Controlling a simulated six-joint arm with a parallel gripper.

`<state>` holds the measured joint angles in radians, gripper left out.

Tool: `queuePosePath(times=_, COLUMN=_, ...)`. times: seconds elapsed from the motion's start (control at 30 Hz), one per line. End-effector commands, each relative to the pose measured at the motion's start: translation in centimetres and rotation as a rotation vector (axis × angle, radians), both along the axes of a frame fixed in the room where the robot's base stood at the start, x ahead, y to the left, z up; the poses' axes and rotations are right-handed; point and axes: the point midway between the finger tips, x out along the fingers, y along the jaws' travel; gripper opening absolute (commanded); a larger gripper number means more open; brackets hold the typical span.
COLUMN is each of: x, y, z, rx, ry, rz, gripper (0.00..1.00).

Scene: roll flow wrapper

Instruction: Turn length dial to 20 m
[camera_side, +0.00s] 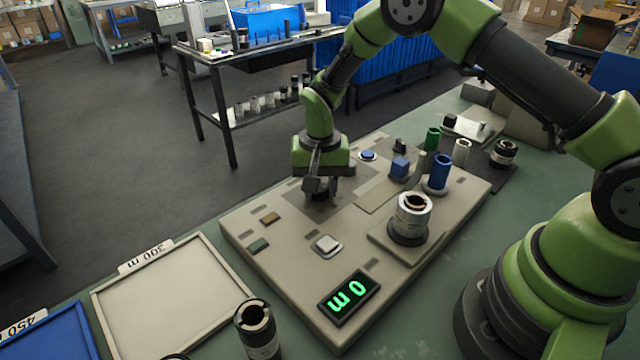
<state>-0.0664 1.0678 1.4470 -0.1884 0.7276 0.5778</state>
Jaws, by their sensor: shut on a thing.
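My gripper (319,193) points down at the far left part of the beige control panel (285,285). It is shut on the length dial, which is mostly hidden behind the fingers. The dial's pointer and scale cannot be read.
Green (432,139), blue (440,172) and white (462,151) cylinders stand at the right. An empty tray marked 300 m (170,300) lies left.

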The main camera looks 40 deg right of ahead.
Motion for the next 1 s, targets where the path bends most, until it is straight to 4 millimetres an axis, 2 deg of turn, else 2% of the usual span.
queuePosePath(times=0.1, x=-0.1, y=0.1, z=0.0, rx=0.001, ry=0.003, rz=-0.001, gripper=0.12)
queuePosePath(times=0.13, x=-0.1, y=0.1, z=0.0, rx=0.001, ry=0.003, rz=-0.001, gripper=0.42)
queuePosePath(times=0.2, x=0.0, y=0.1, z=0.0, rx=0.001, ry=0.002, rz=0.000, gripper=0.58)
queuePosePath(times=0.23, x=0.0, y=0.0, z=0.0, rx=0.001, ry=0.002, rz=0.000, gripper=0.61)
queuePosePath(times=0.57, x=0.0, y=0.0, z=0.5, rx=0.000, ry=-0.001, rz=0.001, gripper=0.61)
queuePosePath(times=0.67, x=0.1, y=0.0, z=1.9, rx=0.001, ry=-0.003, rz=0.000, gripper=0.61)
queuePosePath(times=1.0, x=0.1, y=0.0, z=8.3, rx=0.001, ry=-0.003, rz=0.000, gripper=0.61)
